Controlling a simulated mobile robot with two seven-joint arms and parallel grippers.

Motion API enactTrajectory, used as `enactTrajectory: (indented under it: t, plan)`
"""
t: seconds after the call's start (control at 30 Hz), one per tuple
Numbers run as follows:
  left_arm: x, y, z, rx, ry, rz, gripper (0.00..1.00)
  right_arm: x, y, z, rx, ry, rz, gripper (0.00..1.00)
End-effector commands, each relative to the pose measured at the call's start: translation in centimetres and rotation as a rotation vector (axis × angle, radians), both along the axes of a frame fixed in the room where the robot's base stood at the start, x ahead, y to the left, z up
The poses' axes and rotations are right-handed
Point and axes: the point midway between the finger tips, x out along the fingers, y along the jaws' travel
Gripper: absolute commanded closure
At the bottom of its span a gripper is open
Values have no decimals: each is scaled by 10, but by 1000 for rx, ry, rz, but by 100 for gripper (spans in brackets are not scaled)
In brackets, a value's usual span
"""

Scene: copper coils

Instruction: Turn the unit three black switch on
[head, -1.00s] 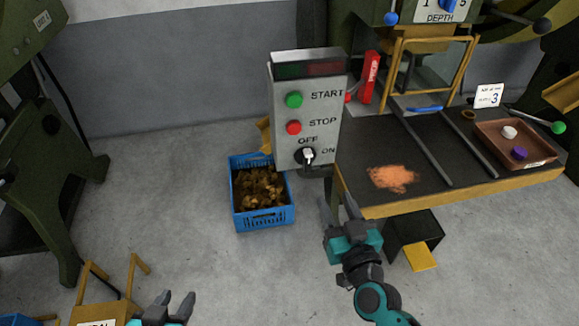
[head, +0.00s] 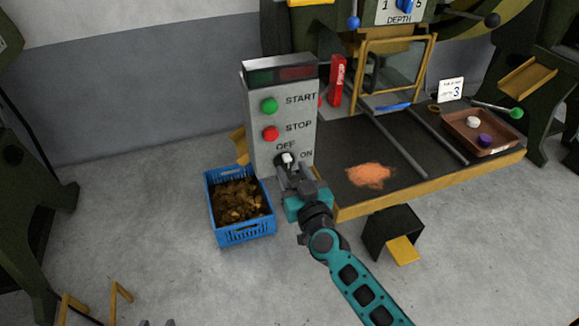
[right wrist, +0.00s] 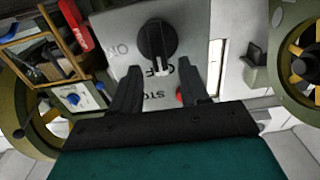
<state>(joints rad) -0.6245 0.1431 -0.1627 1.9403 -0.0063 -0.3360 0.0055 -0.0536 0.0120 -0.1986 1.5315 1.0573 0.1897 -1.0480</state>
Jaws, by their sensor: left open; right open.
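The black switch (head: 280,161) is a round knob on the lower part of the grey control box (head: 262,112), below the green START and red STOP buttons. In the right wrist view the black switch (right wrist: 158,40) shows upside down, its white mark pointing at OFF. My right gripper (head: 293,169) is open in front of the switch and partly hides it in the head view. In the right wrist view its fingers (right wrist: 158,85) are apart with the knob beyond their tips, not between them. My left gripper (head: 157,323) barely shows at the bottom edge, open, its fingertips apart.
A blue crate (head: 245,236) of copper-brown scrap stands on the floor beside the box. The bench (head: 345,140) at right holds orange shavings (head: 369,176), a brown tray (head: 490,148) and a card marked 3 (head: 451,90). A dark stool-like box (head: 392,228) stands below.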

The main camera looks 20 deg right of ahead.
Motion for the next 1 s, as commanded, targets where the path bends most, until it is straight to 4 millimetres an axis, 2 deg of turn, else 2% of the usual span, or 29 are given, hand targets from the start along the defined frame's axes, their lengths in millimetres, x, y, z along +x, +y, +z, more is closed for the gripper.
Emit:
enactTrajectory:
  t: [0.1,0.2,0.57,1.0]
  plan:
    - [0,0,-3,0,0,0,57,16,1,-1,1,-1,0,55]
    - [0,0,-4,0,0,0,57,23,1,0,-1,0,0,55]
    - [0,0,-5,-1,0,-1,57,28,1,0,0,0,0,55]
    - [0,0,-5,0,1,0,57,27,1,0,0,0,0,96]
